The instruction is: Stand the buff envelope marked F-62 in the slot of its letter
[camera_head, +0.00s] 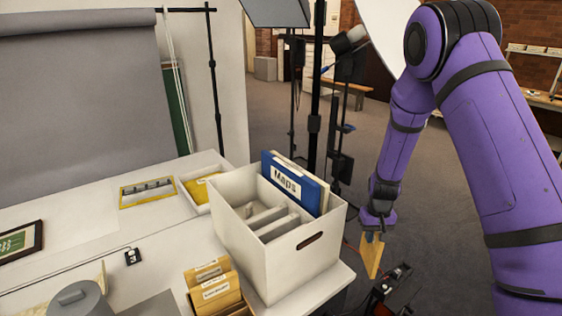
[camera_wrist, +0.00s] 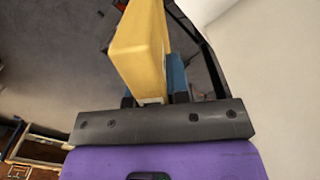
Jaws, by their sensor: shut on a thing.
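My gripper (camera_head: 374,233) is shut on a buff envelope (camera_head: 370,258), which hangs below it, right of the white box and beyond the table's edge. In the wrist view the buff envelope (camera_wrist: 140,50) stands out from between the fingers (camera_wrist: 160,92). No marking on it can be read. The white archival box (camera_head: 290,268) stands on the table with pale dividers (camera_head: 268,222) inside. A blue folder marked Maps (camera_head: 287,186) stands in its back part. Letters on the slots cannot be made out.
Several buff envelopes (camera_head: 212,287) stand in a holder in front of the box. A shallow white tray (camera_head: 190,200) with yellow content lies behind it. A grey lidded pot (camera_head: 80,298) is at front left. Light stands (camera_head: 315,120) rise behind the table.

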